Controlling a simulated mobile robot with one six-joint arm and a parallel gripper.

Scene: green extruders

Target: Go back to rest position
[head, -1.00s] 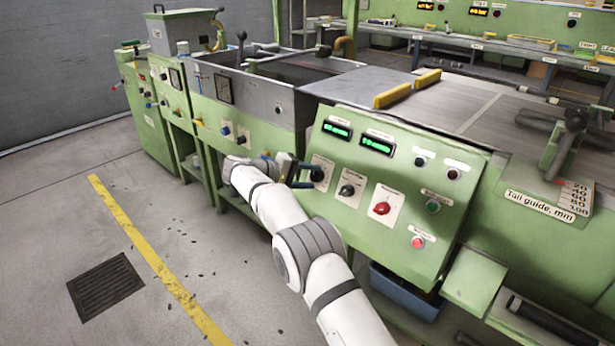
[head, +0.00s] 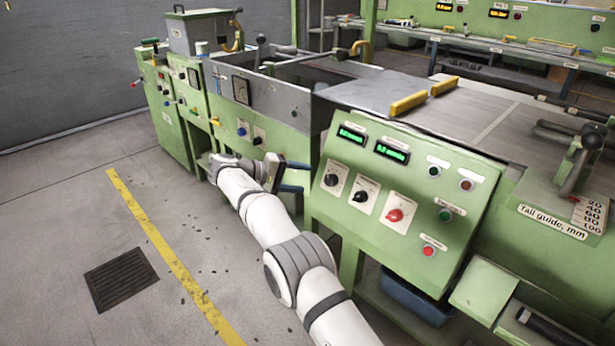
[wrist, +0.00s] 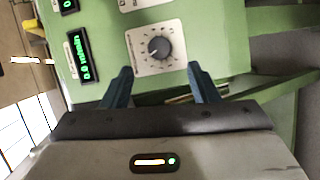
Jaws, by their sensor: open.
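My gripper (head: 292,178) is open and empty at the left edge of the sloped green control panel (head: 452,180). The panel's leftmost black knob (head: 331,180) is just right of my fingers in the head view, and a gap shows between them. In the wrist view my two blue fingers (wrist: 160,73) are spread, and a black dial knob (wrist: 159,47) on a white scale plate lies beyond them. A green-lit display (wrist: 80,55) is to the left of that knob. My white arm reaches up from the bottom of the head view.
More knobs, including a red one (head: 396,215), and buttons sit on the panel. A blue bin (head: 415,298) is under it. The grey floor (head: 215,250) to the left is open, with a yellow line (head: 160,243) and a drain grate (head: 121,279).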

